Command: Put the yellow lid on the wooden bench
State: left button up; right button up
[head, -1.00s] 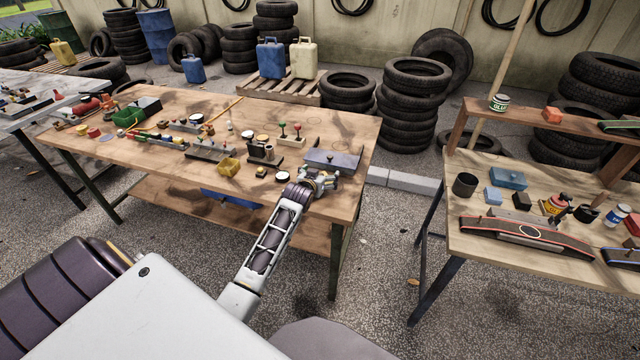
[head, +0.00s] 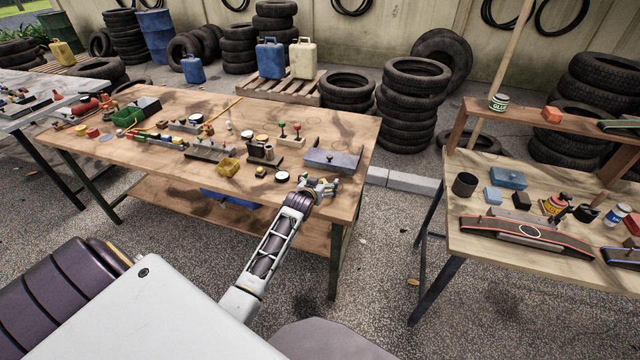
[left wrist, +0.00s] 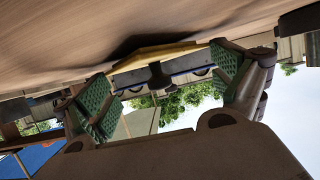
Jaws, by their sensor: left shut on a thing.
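The wooden bench (head: 215,190) stands in the middle of the head view, with many small items on its top. My left gripper (head: 327,188) is over the bench's right front part, low near the top. In the head view the lid is mostly hidden by the fingers. My right gripper is not in view.
A blue-grey lidded box (head: 332,160) sits just behind the gripper. The bench's right front corner is bare. A second table (head: 490,240) stands apart at the right.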

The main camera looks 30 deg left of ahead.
pick_arm(q)
jog(key=shift+f, duration=0.1)
jog(key=o, duration=0.6)
jog(key=shift+c, duration=0.2)
jog(key=shift+s+d+r, duration=0.15)
jog(key=shift+s+r, duration=0.2)
jog(key=shift+s, duration=0.25)
jog(key=shift+v, duration=1.15)
jog(key=v, duration=0.4)
jog(key=shift+v, duration=0.9)
jog(key=shift+s+d+r+p, duration=0.15)
jog(key=shift+s+r+p, duration=0.15)
jog(key=shift+s, duration=0.4)
jog(key=shift+s+d+r, duration=0.1)
jog(key=shift+s+r, duration=0.05)
jog(key=shift+s, duration=0.3)
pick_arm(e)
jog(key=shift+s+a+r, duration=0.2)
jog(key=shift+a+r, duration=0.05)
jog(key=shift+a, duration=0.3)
